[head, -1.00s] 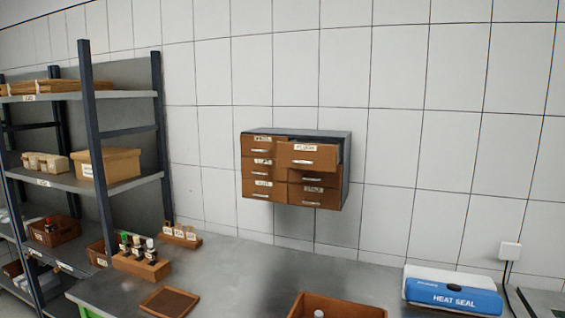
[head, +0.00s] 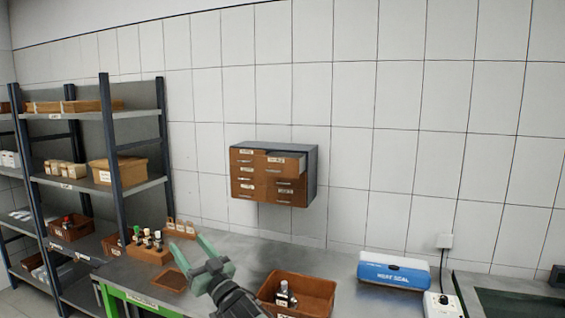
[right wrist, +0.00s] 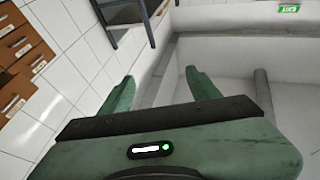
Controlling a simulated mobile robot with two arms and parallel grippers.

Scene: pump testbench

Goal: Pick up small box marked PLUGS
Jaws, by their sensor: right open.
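A brown drawer cabinet with a grey casing (head: 310,165) hangs on the tiled wall above the bench. Its upper right drawer (head: 287,166) stands pulled out; its label looked like PLUGS a second ago, but is too small to read surely now. I cannot make out a separate small box marked PLUGS. My right gripper (head: 184,240) is open and empty, above the bench, lower left of the cabinet and well apart from it. In the right wrist view its green fingers (right wrist: 159,76) are spread with nothing between them. My left gripper is not in view.
A brown bin (head: 322,290) holding a small fitting stands on the bench, right of my right gripper. A blue-and-white heat sealer (head: 394,272) is farther right. A bottle rack (head: 148,252) and flat tray (head: 170,280) are left. Shelving (head: 140,115) stands at the left.

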